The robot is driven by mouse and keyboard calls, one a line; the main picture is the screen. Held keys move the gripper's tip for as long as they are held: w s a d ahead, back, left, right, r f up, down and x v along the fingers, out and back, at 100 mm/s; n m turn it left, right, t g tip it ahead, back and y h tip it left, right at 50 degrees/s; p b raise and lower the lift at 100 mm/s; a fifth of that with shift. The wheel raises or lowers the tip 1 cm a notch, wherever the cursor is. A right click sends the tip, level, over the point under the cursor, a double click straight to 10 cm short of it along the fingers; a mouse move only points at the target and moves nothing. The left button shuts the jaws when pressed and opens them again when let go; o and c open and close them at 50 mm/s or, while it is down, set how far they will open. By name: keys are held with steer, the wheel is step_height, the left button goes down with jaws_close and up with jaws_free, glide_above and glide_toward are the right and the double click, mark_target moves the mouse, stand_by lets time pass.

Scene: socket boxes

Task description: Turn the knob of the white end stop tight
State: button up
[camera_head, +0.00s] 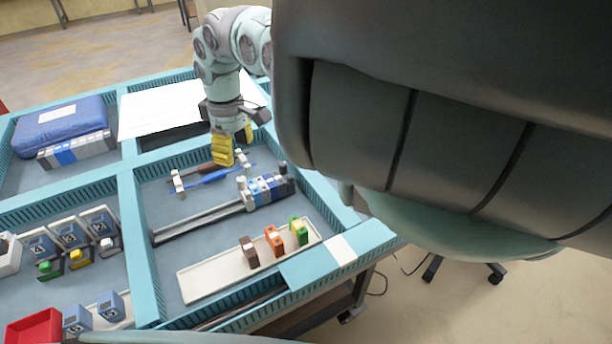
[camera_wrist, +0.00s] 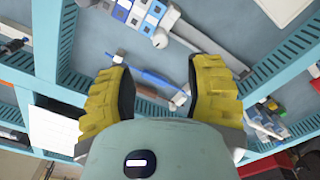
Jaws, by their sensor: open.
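The white end stop (camera_head: 243,190) sits on the grey rail at the left end of a row of blue and white modules (camera_head: 268,188). It also shows near the top of the wrist view (camera_wrist: 160,38), with a small round knob-like part. My gripper (camera_head: 236,146) is open and empty above the back of the compartment, behind the end stop and apart from it. Its yellow fingers are spread wide in the wrist view (camera_wrist: 160,70), with a blue screwdriver (camera_wrist: 152,78) lying below between them.
The bare rail (camera_head: 195,224) runs left of the end stop. A white tray (camera_head: 215,277) with brown, orange and green blocks lies in front. The blue screwdriver (camera_head: 215,175) lies behind the rail. Teal dividers (camera_head: 131,215) border the compartment. Boxed sockets (camera_head: 70,235) stand at left.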

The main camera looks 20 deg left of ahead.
mark_target(241, 179)
step_height(241, 179, down, 10)
steer(key=shift+s+r, duration=0.1)
steer(key=shift+r, duration=0.05)
stand_by(0.5)
jaws_close()
stand_by(0.3)
